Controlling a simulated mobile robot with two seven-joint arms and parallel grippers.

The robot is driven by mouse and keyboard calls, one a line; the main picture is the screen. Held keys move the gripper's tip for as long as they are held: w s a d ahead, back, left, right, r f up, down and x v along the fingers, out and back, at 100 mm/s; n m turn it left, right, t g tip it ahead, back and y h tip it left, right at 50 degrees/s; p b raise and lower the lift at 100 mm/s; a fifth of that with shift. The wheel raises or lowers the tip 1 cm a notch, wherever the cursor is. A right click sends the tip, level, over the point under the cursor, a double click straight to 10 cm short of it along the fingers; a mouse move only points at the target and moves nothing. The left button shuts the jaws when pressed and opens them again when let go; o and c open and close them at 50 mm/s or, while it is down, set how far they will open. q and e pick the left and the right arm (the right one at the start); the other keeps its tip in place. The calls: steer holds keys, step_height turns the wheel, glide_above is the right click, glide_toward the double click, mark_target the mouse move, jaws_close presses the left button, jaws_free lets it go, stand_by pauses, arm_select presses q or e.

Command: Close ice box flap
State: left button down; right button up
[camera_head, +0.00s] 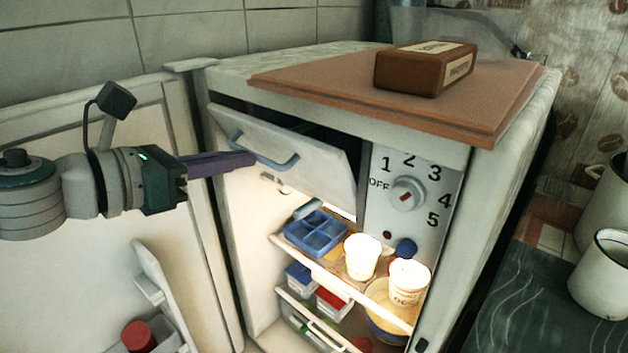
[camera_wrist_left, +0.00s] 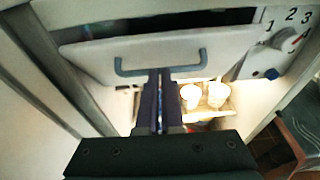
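The ice box flap (camera_head: 310,155) is a white panel at the top of the open fridge. It hangs ajar and tilted, with a dark gap behind its upper edge. Its blue-grey handle (camera_head: 262,150) faces outward. The flap (camera_wrist_left: 215,52) and handle (camera_wrist_left: 130,70) also show in the left wrist view. My left gripper (camera_head: 250,158) comes from the left, its dark purple fingers close together and their tips at the handle. In the left wrist view the gripper (camera_wrist_left: 161,72) overlaps the handle's middle; I cannot tell whether it touches. My right gripper is out of view.
The open fridge door (camera_head: 85,110) stands at the left, behind my arm. A dial panel (camera_head: 430,215) is right of the flap. Below are a blue ice tray (camera_head: 318,232) and white cups (camera_head: 362,257). A brown box (camera_head: 425,68) lies on the board on top.

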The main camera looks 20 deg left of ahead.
mark_target(259, 124)
arm_select(q)
steer(key=shift+w+d+r+p, duration=0.15)
steer(key=shift+w+r+p, duration=0.25)
steer(key=shift+r+p, duration=0.2)
steer(key=shift+w+d+r+p, duration=0.25)
steer(key=shift+w+r+p, duration=0.15)
steer(key=shift+p, duration=0.3)
steer(key=shift+w+d+r+p, duration=0.3)
steer(key=shift+w+r, duration=0.1)
steer(key=shift+w, duration=0.2)
steer(key=shift+w+d+r+p, duration=0.2)
steer(key=shift+w+r+p, duration=0.15)
steer(key=shift+w, duration=0.2)
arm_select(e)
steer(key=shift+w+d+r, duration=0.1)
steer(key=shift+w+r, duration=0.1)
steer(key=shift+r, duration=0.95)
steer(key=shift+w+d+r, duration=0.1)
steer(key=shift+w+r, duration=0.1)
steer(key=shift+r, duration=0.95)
